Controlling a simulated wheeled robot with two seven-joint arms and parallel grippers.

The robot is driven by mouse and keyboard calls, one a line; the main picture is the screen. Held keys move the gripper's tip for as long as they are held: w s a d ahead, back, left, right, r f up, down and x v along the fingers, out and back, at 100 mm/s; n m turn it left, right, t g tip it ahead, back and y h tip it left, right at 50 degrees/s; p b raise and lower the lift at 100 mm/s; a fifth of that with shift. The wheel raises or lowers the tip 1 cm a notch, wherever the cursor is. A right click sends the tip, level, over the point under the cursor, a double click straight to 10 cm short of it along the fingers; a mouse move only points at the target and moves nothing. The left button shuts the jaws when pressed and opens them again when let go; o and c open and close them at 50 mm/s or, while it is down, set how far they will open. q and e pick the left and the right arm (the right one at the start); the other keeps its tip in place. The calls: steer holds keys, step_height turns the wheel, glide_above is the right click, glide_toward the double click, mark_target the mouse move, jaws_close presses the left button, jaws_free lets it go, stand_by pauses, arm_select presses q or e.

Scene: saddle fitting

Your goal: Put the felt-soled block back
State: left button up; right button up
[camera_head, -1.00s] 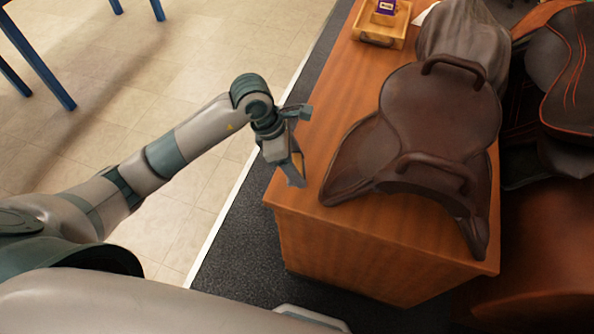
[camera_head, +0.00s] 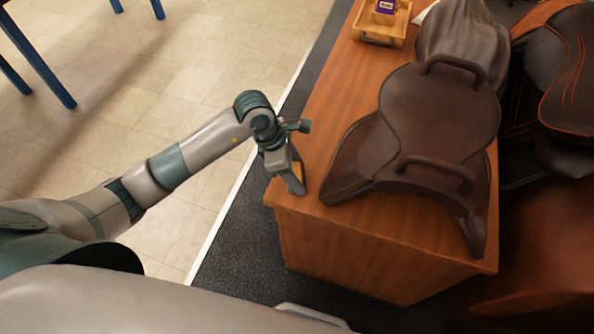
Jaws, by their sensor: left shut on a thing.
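My left gripper (camera_head: 294,183) is over the left front edge of the wooden counter, pointing down, beside the brown saddle. It is shut on a small orange-brown block (camera_head: 297,171), of which only a sliver shows between the fingers. The felt sole cannot be made out. I cannot tell whether the block touches the counter top. My right gripper is not in view.
The brown saddle (camera_head: 437,115) with two raised handles covers much of the counter (camera_head: 330,120). A wooden tray (camera_head: 372,39) with a purple box (camera_head: 385,7) stands at the back. More saddles (camera_head: 570,70) are at the right. The counter's left strip is clear.

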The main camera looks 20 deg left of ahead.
arm_select(q)
steer(key=o, duration=1.1)
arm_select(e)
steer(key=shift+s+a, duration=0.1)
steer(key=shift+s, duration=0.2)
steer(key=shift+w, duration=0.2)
arm_select(q)
steer(key=shift+r, duration=0.15)
steer(key=b+v, duration=0.2)
steer(key=v, duration=1)
steer(key=shift+b, duration=0.35)
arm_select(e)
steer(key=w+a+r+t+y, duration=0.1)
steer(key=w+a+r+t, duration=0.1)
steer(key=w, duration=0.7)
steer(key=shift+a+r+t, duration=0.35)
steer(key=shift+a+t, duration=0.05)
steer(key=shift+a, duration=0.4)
